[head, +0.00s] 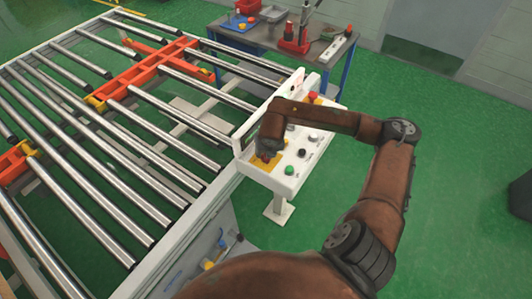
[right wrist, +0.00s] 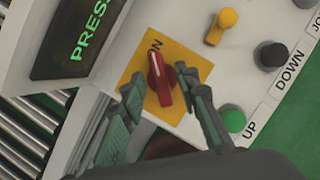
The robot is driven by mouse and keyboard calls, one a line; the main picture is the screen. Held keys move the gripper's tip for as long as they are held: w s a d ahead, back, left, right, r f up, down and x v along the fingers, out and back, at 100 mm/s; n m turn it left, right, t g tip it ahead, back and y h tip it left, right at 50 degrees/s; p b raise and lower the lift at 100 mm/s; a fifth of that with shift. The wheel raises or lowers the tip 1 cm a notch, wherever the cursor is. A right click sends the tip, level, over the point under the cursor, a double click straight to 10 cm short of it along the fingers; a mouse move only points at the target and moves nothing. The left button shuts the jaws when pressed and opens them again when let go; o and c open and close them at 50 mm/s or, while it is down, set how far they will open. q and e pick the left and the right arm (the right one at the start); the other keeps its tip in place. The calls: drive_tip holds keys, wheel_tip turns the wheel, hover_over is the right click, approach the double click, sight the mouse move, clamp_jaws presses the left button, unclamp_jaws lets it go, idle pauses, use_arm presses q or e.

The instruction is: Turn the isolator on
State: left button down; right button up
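The isolator is a red rotary knob (right wrist: 157,80) with a white line, on a yellow plate (right wrist: 188,52) on the white control panel. In the right wrist view the white line points to the upper edge of the plate, near partly hidden lettering ending in N. My right gripper (right wrist: 163,88) is open, its two fingers on either side of the knob; I cannot tell whether they touch it. In the head view my right gripper (head: 268,151) is over the yellow plate (head: 263,166) and hides part of the knob. My left gripper is not in view.
The panel also has a green button (right wrist: 233,119), a black button (right wrist: 270,55), a yellow switch (right wrist: 221,26) and a dark display (right wrist: 80,35) with green text. A roller conveyor (head: 120,130) stands left of the panel.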

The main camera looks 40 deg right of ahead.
drive_tip(key=v, duration=1.2)
drive_tip(key=shift+a+f, duration=0.1)
idle(0.4)
